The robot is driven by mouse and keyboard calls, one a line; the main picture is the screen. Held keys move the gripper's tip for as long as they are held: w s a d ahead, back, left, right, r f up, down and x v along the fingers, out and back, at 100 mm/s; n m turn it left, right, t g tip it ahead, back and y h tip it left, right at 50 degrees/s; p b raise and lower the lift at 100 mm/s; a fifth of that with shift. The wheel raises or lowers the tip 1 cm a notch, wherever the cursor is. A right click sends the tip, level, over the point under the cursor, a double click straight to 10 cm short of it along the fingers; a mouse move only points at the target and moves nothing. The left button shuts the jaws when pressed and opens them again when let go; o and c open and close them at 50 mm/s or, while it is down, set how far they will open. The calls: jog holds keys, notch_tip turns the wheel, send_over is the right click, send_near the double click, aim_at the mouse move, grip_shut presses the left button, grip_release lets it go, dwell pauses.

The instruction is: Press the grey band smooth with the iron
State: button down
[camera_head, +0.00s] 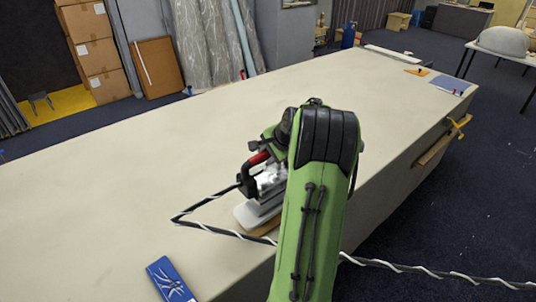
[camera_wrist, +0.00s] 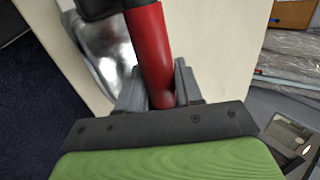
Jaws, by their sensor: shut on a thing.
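The iron (camera_head: 270,181) has a shiny metal body and a red handle. My gripper (camera_wrist: 157,92) is shut on the red handle (camera_wrist: 148,45), with one finger on each side. In the head view my green arm covers much of the iron and most of the gripper. A pale grey flat piece (camera_head: 246,214) shows under the iron, with a brown edge below it; I cannot tell whether it is the grey band or a rest. Whether the iron touches it is hidden. In the wrist view the metal body (camera_wrist: 112,48) shows left of the handle.
A black-and-white cord (camera_head: 205,228) loops left from the iron and runs behind my arm to the right. A blue patterned piece (camera_head: 170,280) lies at the near table edge. The long cloth table (camera_head: 120,190) is clear left and beyond; orange and blue flat pieces lie at its far end.

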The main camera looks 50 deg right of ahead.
notch_tip(320, 180, up, 7)
jog(key=p, duration=0.5)
jog(key=shift+f+p, duration=0.15)
jog(key=shift+p, duration=0.25)
jog(key=shift+f, duration=0.2)
